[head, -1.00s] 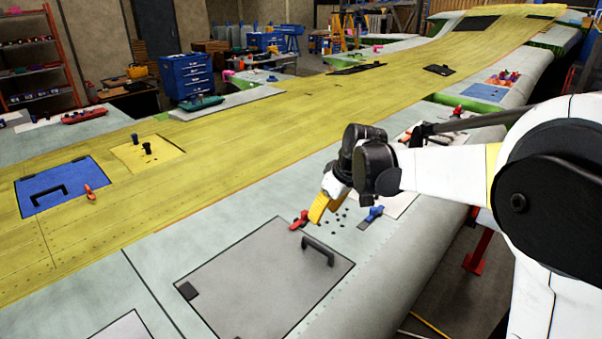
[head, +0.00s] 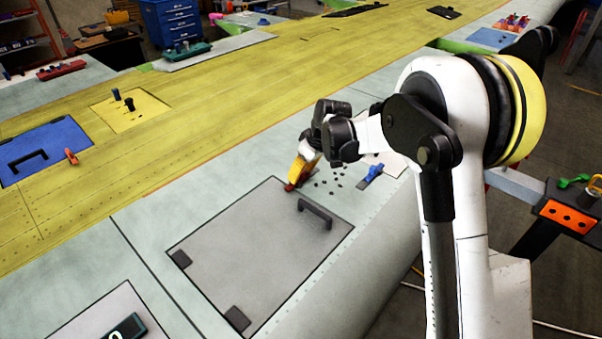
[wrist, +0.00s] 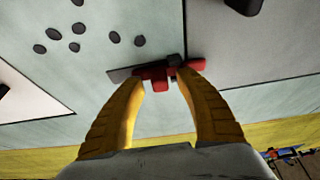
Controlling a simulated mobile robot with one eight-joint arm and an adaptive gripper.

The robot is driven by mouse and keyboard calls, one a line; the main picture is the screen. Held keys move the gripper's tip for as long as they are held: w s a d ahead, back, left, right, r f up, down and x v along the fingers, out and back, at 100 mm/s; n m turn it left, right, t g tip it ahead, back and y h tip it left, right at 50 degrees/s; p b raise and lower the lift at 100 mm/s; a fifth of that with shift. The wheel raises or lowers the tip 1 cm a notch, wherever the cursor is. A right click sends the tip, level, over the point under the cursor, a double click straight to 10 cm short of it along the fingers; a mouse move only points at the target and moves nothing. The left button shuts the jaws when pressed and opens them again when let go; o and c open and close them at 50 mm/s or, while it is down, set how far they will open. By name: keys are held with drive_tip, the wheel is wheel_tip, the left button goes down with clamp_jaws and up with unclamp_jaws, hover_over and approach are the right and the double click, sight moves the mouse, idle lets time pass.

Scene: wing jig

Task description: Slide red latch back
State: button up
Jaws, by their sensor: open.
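The red latch (wrist: 155,73) sits on the pale green wing skin at the edge of a grey panel. In the wrist view it lies at the tips of my gripper (wrist: 165,78), whose two yellow fingers are spread, with part of the latch between them. In the head view my gripper (head: 295,180) points down at the latch and hides most of it; only a bit of red (head: 289,187) shows at the fingertips. The grey panel (head: 255,250) has a black handle (head: 315,214) just right of the latch. I cannot tell whether the fingers touch the latch.
A blue latch (head: 371,176) and several dark loose fasteners (head: 335,180) lie right of my gripper. On the yellow skin are a blue panel (head: 45,150) and another red latch (head: 71,156).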

drive_tip(key=shift+c, duration=0.2)
clamp_jaws()
drive_tip(key=w+d, duration=0.2)
drive_tip(key=shift+w+d, duration=0.4)
drive_tip(key=shift+s+a, duration=0.1)
drive_tip(key=shift+o, duration=0.2)
unclamp_jaws()
drive_tip(key=shift+w, duration=0.2)
